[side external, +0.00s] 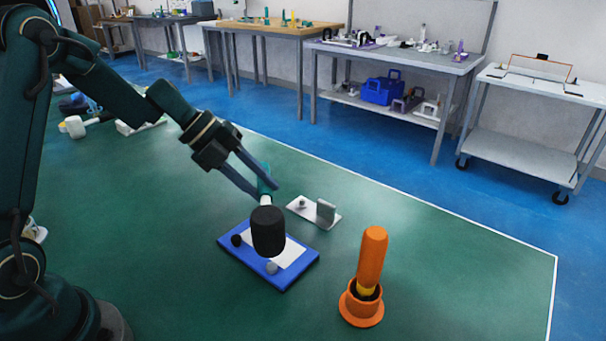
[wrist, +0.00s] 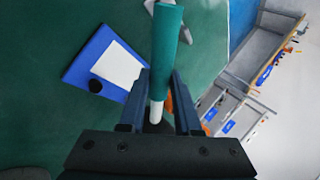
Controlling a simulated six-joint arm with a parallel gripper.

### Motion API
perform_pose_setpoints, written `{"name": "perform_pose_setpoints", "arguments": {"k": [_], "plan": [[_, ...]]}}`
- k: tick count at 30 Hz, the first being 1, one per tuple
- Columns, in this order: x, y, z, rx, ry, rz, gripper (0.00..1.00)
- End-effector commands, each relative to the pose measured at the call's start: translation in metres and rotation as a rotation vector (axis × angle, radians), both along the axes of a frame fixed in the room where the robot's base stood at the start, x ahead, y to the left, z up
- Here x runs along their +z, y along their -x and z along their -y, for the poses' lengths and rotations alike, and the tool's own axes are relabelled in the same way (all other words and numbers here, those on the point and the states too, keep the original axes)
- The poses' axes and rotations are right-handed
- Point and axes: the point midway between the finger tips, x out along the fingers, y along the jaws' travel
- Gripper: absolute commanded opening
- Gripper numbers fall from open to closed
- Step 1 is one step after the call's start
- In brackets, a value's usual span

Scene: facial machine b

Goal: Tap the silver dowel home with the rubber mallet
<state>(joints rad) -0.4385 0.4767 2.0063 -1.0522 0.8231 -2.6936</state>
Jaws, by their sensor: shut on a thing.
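My gripper (side external: 265,190) is shut on the rubber mallet's teal and white handle. The mallet's black head (side external: 268,231) hangs in front of the blue board (side external: 301,269) in the side view; its gap to the board is unclear. A small grey rounded piece (side external: 272,267), which looks like the silver dowel, stands near the board's front edge, below the head. In the wrist view the teal handle (wrist: 168,40) runs between the fingers (wrist: 160,82). The blue board (wrist: 82,66) lies to the left there; the dowel is not seen and the head is mostly hidden.
A black knob (side external: 236,240) and a white plate (side external: 291,252) are on the board. A grey bracket (side external: 325,212) lies behind it. An orange-handled tool (side external: 372,255) stands in an orange holder (side external: 361,310) to the right. A white-headed mallet (side external: 74,126) lies far left.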

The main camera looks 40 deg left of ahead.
Motion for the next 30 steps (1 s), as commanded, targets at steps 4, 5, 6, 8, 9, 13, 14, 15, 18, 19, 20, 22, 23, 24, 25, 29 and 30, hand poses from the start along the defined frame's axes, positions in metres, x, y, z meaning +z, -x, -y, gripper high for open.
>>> {"name": "perform_pose_setpoints", "arguments": {"k": [4, 5, 6, 8, 9, 13, 14, 15, 18, 19, 20, 22, 23, 24, 25, 29, 30], "plan": [[-0.015, 0.0, 0.001, 0.002, 0.008, -0.005, 0.0], [-0.022, 0.001, 0.001, 0.001, 0.008, -0.008, 0.0], [-0.033, 0.002, 0.001, 0.003, 0.007, -0.011, 0.0], [-0.048, 0.001, 0.002, 0.002, 0.009, -0.01, 0.0], [-0.045, -0.001, 0.001, 0.001, 0.005, 0.001, 0.0], [-0.038, -0.001, 0.0, 0.0, 0.002, 0.006, 0.0], [-0.035, -0.002, 0.0, 0.001, 0.003, 0.007, 0.0], [-0.03, -0.002, 0.0, 0.0, 0.002, 0.008, 0.0], [-0.019, -0.002, 0.0, 0.0, 0.0, 0.008, 0.0], [-0.016, -0.002, 0.0, 0.001, 0.003, 0.007, 0.0], [-0.013, -0.002, 0.0, 0.0, 0.002, 0.008, 0.0], [-0.007, -0.002, 0.0, 0.001, 0.003, 0.007, 0.0], [-0.006, -0.001, 0.0, 0.001, 0.003, 0.005, 0.0], [-0.004, -0.001, 0.0, 0.0, 0.003, 0.004, 0.0], [-0.004, -0.001, 0.0, 0.0, 0.003, 0.004, 0.0], [-0.003, -0.001, 0.0, 0.001, 0.003, 0.002, 0.0], [-0.003, -0.001, 0.0, 0.001, 0.003, 0.002, 0.0]]}}
